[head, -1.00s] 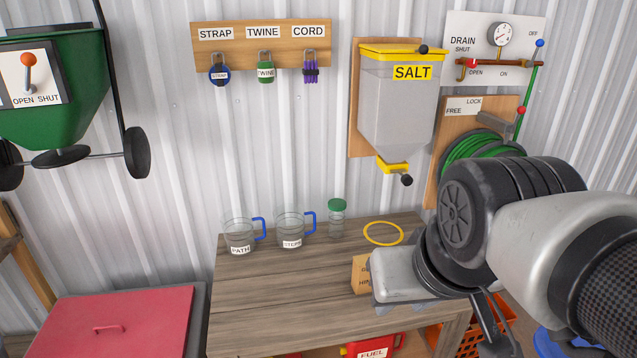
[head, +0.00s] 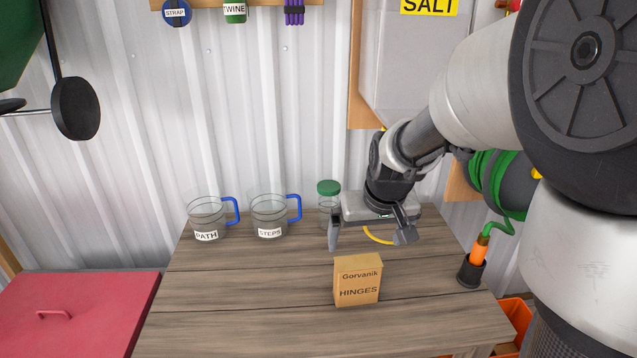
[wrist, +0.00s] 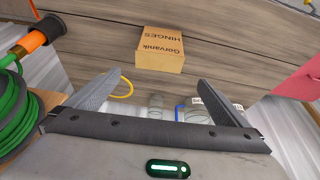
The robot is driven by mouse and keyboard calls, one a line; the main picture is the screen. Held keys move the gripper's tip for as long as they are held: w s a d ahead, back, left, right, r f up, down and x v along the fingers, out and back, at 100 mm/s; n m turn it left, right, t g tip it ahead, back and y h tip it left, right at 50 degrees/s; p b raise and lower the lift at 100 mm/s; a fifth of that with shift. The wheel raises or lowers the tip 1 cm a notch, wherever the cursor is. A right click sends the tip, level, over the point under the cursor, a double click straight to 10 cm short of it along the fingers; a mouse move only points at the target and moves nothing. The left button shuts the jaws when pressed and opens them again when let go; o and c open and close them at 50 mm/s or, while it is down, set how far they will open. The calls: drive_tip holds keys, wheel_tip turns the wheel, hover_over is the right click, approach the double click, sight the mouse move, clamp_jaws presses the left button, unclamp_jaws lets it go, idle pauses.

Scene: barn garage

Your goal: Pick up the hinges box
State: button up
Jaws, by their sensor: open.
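The hinges box (head: 357,281) is a small tan carton marked "Gorvanik HINGES", standing upright on the wooden table (head: 240,300). In the wrist view the box (wrist: 160,47) appears upside down, beyond the fingertips and roughly centred between them. My gripper (head: 370,242) is open and empty, behind the box and above the back of the table. Its two fingers also show spread apart in the wrist view (wrist: 150,88). The gripper and the box are apart.
Clear mugs labelled PATH (head: 207,222) and STEPS (head: 269,218) and a green-lidded jar (head: 328,203) stand left of my gripper. A yellow ring (head: 378,238) lies under it. A black holder with an orange nozzle (head: 473,262) stands at the right edge. The table's front left is clear.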

sight(358, 261)
drive_tip(key=b+x, duration=0.2)
drive_tip(key=x, duration=0.9)
drive_tip(key=shift+w+f, duration=0.2)
drive_tip(key=x, duration=0.1)
drive_tip(key=b+x, duration=0.1)
drive_tip(key=x, duration=0.2)
drive_tip(key=shift+s+d+f, duration=0.1)
drive_tip(key=shift+s+f, duration=0.2)
drive_tip(key=shift+w+f, duration=0.25)
drive_tip(key=shift+f, duration=0.1)
drive_tip(key=c, duration=0.9)
